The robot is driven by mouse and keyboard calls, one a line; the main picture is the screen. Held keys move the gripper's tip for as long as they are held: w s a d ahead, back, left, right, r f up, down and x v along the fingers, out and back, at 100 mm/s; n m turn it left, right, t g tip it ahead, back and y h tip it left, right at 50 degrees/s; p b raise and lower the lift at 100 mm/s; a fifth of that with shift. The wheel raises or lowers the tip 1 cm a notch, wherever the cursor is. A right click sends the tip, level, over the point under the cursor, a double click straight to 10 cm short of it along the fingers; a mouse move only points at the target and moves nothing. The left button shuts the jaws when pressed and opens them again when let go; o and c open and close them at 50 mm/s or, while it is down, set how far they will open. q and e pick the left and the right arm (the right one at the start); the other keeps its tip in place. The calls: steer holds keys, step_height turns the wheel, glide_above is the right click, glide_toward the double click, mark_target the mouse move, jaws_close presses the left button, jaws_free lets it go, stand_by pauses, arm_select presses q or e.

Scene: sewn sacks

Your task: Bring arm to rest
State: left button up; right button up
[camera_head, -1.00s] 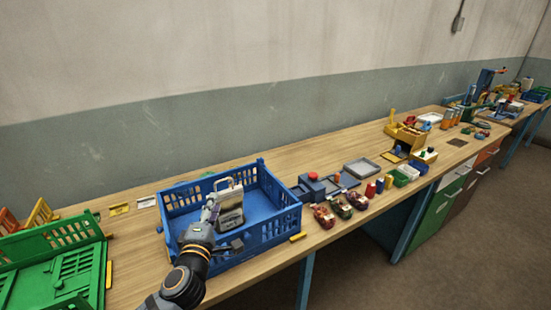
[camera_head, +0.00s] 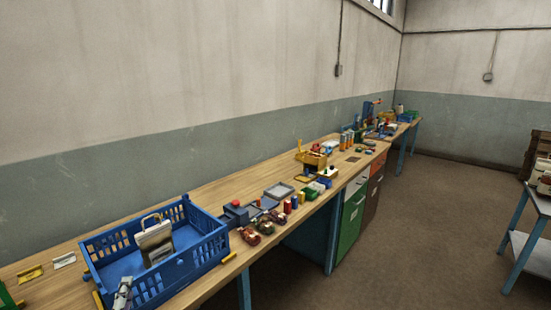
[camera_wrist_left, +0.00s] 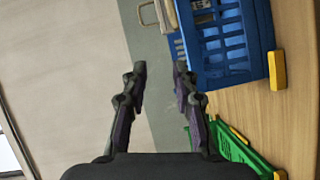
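My left gripper (camera_head: 122,295) shows in the head view at the bottom left, over the near-left side of the blue crate (camera_head: 207,258). In the left wrist view my left gripper (camera_wrist_left: 161,75) has its two fingers apart with nothing between them. A beige sack (camera_head: 155,242) with a handle stands in the blue crate, leaning a little, apart from the gripper. The left wrist view shows part of the blue crate (camera_wrist_left: 237,75) and the sack's edge at the top. My right gripper is not in view.
The wooden bench (camera_head: 200,197) runs along the wall to the far right. Small red-brown sacks (camera_head: 250,236), a grey tray (camera_head: 278,191) and a yellow bin (camera_head: 312,158) stand on it. A green crate (camera_wrist_left: 240,150) lies near the gripper. The floor (camera_head: 400,250) is clear.

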arm_select(q)
steer(key=s+f+m+g, duration=0.6)
steer(key=s+f+m, duration=0.15)
steer(key=f, duration=0.35)
steer(key=s+d+f+m+g+h, duration=0.6)
steer(key=s+d+m, duration=0.35)
steer(key=m, duration=0.35)
step_height(320, 180, down, 26)
steer(key=s+a+g, duration=0.1)
steer(key=a, duration=0.1)
steer(key=s+a+f+g, duration=0.1)
steer(key=s+f, duration=1.7)
steer(key=s, duration=0.1)
steer(key=shift+s+a+f+y, duration=0.15)
steer(key=shift+s+y, duration=0.15)
steer(key=shift+s, duration=0.05)
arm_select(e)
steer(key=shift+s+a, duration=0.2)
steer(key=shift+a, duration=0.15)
